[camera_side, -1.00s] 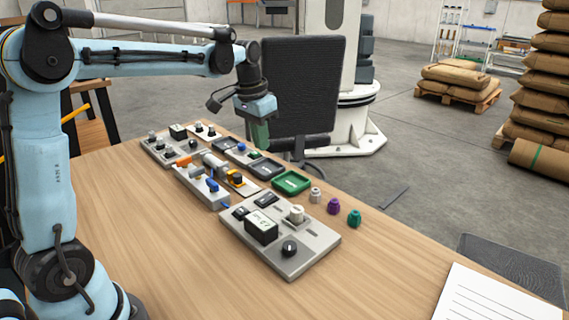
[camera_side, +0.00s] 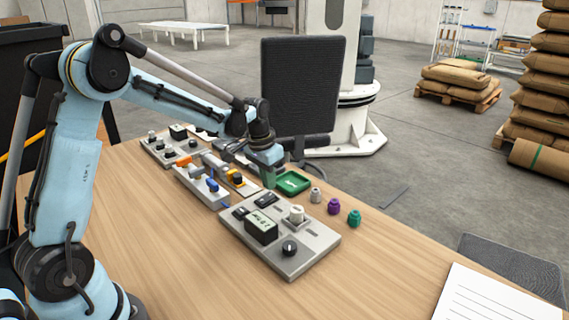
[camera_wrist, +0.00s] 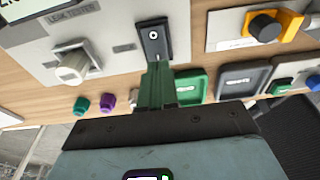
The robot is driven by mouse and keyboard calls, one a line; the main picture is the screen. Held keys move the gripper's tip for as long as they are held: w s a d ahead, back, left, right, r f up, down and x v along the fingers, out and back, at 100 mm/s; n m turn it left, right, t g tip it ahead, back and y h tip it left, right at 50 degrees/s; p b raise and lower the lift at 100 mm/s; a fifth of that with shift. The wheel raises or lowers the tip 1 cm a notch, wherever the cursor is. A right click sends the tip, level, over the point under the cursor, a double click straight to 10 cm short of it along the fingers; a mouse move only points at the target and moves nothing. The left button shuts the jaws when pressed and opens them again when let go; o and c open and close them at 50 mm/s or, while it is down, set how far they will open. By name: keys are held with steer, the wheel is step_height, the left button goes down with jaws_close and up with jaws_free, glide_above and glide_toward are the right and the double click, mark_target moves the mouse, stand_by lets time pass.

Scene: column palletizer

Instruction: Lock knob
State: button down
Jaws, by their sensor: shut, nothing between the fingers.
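A grey panel (camera_side: 315,243) marked "LEAK TESTER" lies on the table, with a white knob (camera_side: 296,214), a black round knob (camera_side: 289,248) and a display box (camera_side: 261,226). The white knob also shows in the wrist view (camera_wrist: 72,66). A black rectangular switch (camera_wrist: 153,36) with a white ring mark is at the panel's edge. A black knob on a yellow bracket (camera_wrist: 265,25) sits on a separate white plate. My gripper (camera_wrist: 160,68) has its green fingers shut and empty, with the tips at the black switch's near end; I cannot tell whether they touch. It hangs low in the side view (camera_side: 268,180).
A green tray (camera_wrist: 190,88) and a dark grey tray (camera_wrist: 243,80) lie close beside my gripper. Grey, purple (camera_side: 334,206) and teal (camera_side: 354,217) small knobs stand right of the panel. A fixture with a blue lever (camera_side: 212,186) is to the left.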

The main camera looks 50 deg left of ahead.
mark_target(272, 193)
steer(key=shift+w+f, duration=0.15)
steer(key=shift+f, duration=0.75)
steer(key=shift+w+f+g, duration=0.15)
steer(key=shift+f+g, duration=0.1)
steer(key=shift+g, duration=0.05)
steer(key=shift+r, duration=0.1)
steer(key=shift+s+r, duration=0.2)
steer(key=shift+s, duration=0.65)
steer(key=shift+r, duration=0.1)
step_height(272, 193, up, 14)
steer(key=w, duration=0.2)
